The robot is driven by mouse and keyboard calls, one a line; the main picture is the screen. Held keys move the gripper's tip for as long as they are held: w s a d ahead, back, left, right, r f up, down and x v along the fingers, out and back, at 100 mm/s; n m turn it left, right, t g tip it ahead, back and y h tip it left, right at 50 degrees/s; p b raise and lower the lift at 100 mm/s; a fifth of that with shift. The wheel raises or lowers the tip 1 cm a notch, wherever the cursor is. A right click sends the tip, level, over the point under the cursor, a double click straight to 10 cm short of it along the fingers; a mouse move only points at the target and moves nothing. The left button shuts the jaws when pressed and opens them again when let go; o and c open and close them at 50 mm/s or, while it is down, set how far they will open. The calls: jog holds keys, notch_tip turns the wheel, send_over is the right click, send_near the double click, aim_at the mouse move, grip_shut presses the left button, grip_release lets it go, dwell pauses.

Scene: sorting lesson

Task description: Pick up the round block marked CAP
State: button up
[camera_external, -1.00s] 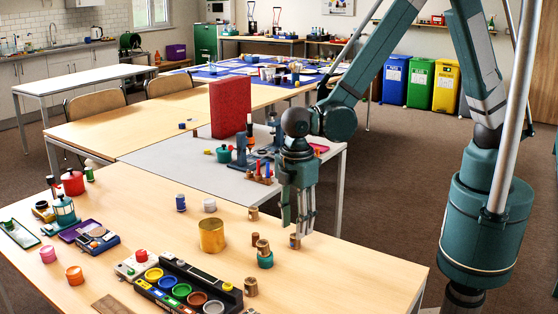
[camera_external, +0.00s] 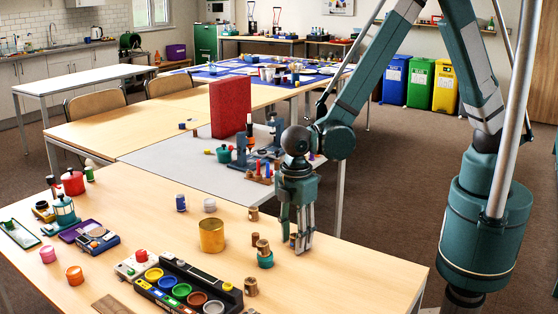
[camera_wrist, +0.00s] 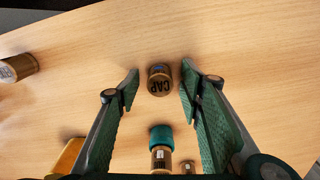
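The round block marked CAP (camera_wrist: 159,80) is a small brown cylinder with black letters on its end, on the light wood table. In the wrist view it lies between the two fingertips, with a gap on each side. My gripper (camera_wrist: 160,79) is open and holds nothing. In the external view my gripper (camera_external: 302,248) points down, low over the right part of the table, with the fingers partly hiding the CAP block (camera_external: 293,240).
A gold cylinder (camera_external: 211,236) and a tray of coloured cups (camera_external: 232,295) are farther left. Another labelled block (camera_wrist: 17,67) lies at the wrist view's left edge.

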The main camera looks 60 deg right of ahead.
aim_at(294, 235)
jog(key=c, duration=0.8)
jog(key=shift+r+p, duration=1.2)
jog(key=shift+r, duration=3.8)
